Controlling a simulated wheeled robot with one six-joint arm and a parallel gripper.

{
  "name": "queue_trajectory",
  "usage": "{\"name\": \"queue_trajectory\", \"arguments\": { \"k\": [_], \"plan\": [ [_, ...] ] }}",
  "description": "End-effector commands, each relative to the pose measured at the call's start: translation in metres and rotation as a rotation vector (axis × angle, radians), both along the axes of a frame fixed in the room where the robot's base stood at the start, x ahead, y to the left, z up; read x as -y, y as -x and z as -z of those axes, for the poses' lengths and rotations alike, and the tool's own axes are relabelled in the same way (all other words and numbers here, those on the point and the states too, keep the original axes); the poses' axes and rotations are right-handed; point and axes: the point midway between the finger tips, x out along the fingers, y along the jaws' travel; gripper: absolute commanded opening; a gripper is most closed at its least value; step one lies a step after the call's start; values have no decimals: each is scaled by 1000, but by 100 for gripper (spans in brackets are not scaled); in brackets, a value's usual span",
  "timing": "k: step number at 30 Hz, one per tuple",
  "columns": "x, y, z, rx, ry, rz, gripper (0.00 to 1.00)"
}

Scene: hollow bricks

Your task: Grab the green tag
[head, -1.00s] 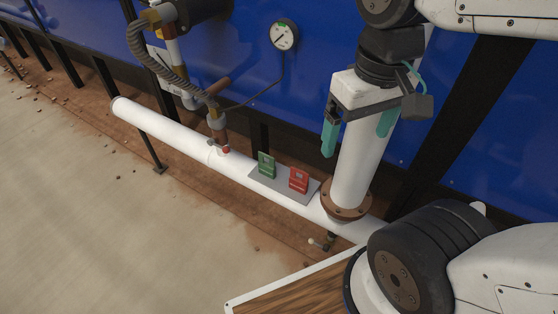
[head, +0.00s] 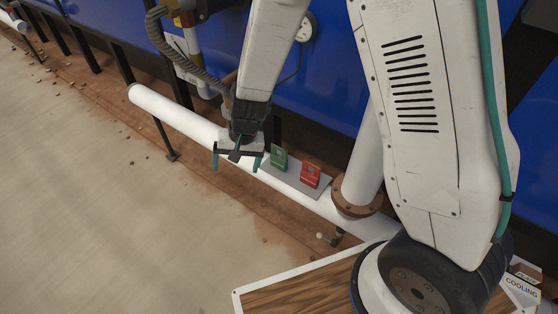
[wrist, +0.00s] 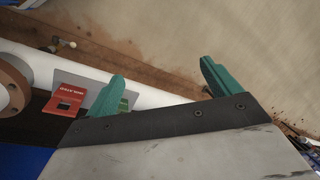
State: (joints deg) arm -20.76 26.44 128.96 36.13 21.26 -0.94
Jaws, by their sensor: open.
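The green tag (head: 279,158) stands on a grey plate (head: 318,187) on the white pipe, left of the red tag (head: 310,174). My gripper (head: 237,166) is open and empty, just left of the green tag in the head view, with its teal fingers over the pipe. In the wrist view the green tag (wrist: 124,105) is mostly hidden behind one finger of my gripper (wrist: 165,85). The red tag (wrist: 69,97) shows clearly there, to the left of that finger.
The white pipe (head: 165,111) runs along the blue wall (head: 335,75). An upright white pipe with a brown flange (head: 356,200) stands right of the tags. A grey corrugated hose (head: 180,62) hangs behind my gripper. The open floor (head: 120,220) in front is clear.

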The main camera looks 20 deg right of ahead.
Motion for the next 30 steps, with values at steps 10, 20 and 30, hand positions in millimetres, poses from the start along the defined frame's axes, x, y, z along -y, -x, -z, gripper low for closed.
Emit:
{"name": "queue_trajectory", "arguments": {
  "k": [10,20,30],
  "plan": [
    [6,-62,161,258,220,344,89],
    [100,-94,201,710,673,696,89],
    [136,-104,164,901,856,793,89]
  ]
}}
